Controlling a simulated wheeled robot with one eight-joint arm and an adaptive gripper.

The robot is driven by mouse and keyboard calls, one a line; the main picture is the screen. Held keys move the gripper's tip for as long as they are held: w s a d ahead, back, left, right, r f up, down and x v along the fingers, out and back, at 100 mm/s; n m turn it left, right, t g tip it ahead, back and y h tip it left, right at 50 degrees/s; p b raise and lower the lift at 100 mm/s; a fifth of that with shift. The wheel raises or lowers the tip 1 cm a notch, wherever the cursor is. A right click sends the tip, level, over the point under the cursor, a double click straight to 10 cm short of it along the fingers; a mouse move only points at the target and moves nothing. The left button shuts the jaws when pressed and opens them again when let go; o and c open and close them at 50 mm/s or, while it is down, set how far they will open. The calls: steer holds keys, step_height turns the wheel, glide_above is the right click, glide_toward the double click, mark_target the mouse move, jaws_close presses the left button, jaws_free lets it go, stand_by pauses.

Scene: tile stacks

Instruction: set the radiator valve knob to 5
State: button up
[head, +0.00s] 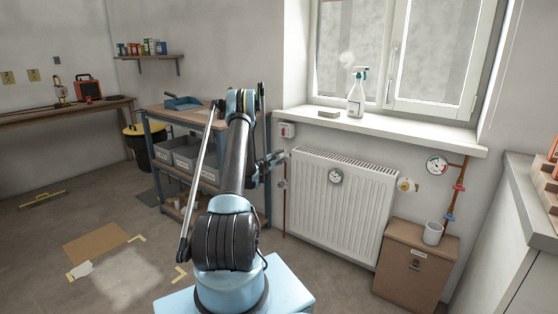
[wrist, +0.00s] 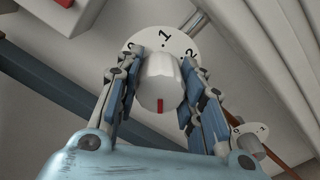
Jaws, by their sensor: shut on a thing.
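The valve knob (wrist: 160,80) is a pale faceted knob in the middle of the wrist view, in front of a white dial plate (wrist: 140,37). The numerals 1 and 2 show on the plate, with another partly covered at left. The knob's red mark (wrist: 160,105) is at its lower end in the picture, on the side away from the 1. The rest of the scale is hidden. My gripper (wrist: 160,98) is shut on the knob, one finger on each side. In the head view my gripper (head: 276,159) is at the radiator's left end; the held knob cannot be made out there.
A second small knob with a dial (wrist: 247,140) is at lower right in the wrist view. The white radiator (head: 342,204) stands under the windowsill (head: 390,128). A shelf unit (head: 205,124) is close to my arm's left. A brown cabinet (head: 412,266) stands at right.

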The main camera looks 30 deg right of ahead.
steer(key=m, duration=0.4)
steer(key=shift+s+f+m, duration=0.1)
steer(key=shift+m, duration=2.5)
steer(key=o, duration=1.1)
steer(key=shift+c, duration=0.2)
steer(key=v, duration=1.2)
